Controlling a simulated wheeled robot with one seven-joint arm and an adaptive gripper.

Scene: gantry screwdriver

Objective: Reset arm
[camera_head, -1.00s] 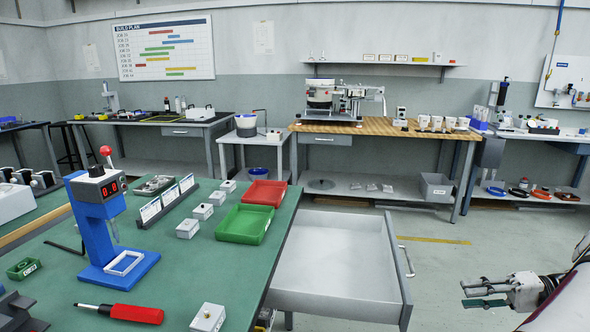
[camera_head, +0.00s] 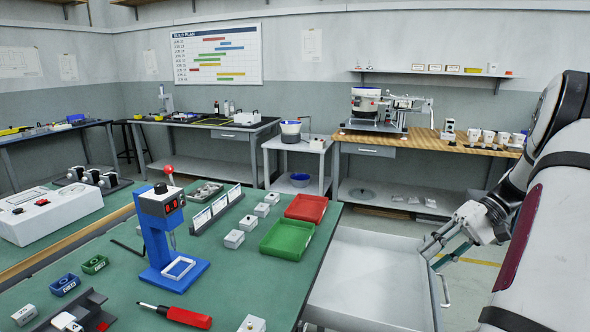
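My gripper (camera_head: 440,252) is at the right in the head view, beside the open drawer. Its two fingers are apart, with a gap between them, and I see nothing held. My arm fills the right edge and hides part of the room behind it. A red-handled screwdriver (camera_head: 187,316) lies on the front of the green bench (camera_head: 225,285). A blue gantry stand (camera_head: 160,238) with a red knob and a red display stands upright on the bench, left of my gripper.
An empty open drawer (camera_head: 365,280) sticks out right of the bench. A red tray (camera_head: 306,208) and a green tray (camera_head: 287,240) sit near the bench's edge. Several small white boxes (camera_head: 234,239) stand beside them. A white control box (camera_head: 45,215) is at the left.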

